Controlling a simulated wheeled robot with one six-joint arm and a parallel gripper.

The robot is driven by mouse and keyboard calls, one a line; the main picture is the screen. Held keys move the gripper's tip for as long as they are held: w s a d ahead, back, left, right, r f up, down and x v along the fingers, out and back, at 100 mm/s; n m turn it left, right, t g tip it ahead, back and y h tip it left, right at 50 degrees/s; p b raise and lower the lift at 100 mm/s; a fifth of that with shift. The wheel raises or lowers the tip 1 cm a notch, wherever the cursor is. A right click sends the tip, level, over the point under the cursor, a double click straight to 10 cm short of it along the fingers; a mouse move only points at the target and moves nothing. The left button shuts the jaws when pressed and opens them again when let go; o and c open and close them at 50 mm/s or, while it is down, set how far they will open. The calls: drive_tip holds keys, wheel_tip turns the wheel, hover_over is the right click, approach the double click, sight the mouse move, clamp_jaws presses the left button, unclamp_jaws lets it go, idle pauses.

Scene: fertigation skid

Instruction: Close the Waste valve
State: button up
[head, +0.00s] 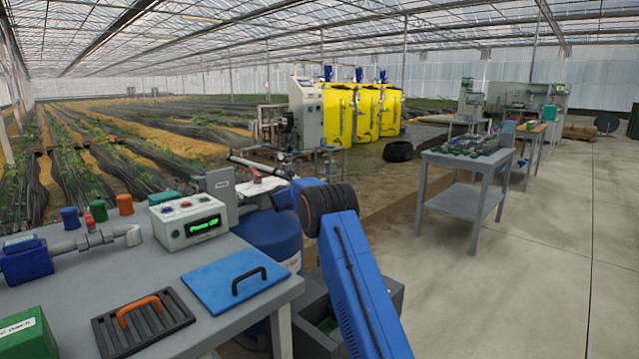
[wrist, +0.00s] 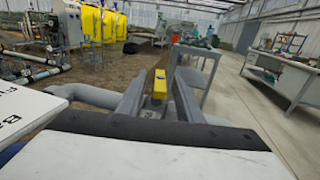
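In the wrist view, my gripper (wrist: 160,97) points forward with its two grey fingers apart. A small yellow piece (wrist: 160,84) shows between the fingers, with gaps at its sides; it looks like a handle end, but I cannot tell whether it belongs to the Waste valve. A grey pipe (wrist: 95,96) runs just left of the fingers. A white sign with partly cut-off black letters (wrist: 22,108) is at the left edge. I see no readable Waste label. In the head view, my blue arm hides the gripper's fingers.
In the head view, a grey bench (head: 225,333) carries a control box (head: 188,220), a blue lid (head: 225,285) and a black grate with an orange handle (head: 143,322). A blue drum (head: 275,240) stands behind it. The concrete floor at right (head: 540,270) is clear.

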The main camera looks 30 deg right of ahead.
drive_tip(key=shift+x, duration=1.35)
clamp_jaws()
drive_tip(key=shift+w+m+g+h, duration=0.1)
drive_tip(key=shift+m+g+h, duration=0.45)
drive_tip(key=shift+g, duration=0.35)
drive_tip(key=shift+m+g+h, duration=0.35)
drive_tip(key=shift+m+g, duration=0.5)
drive_tip(key=shift+g, duration=0.15)
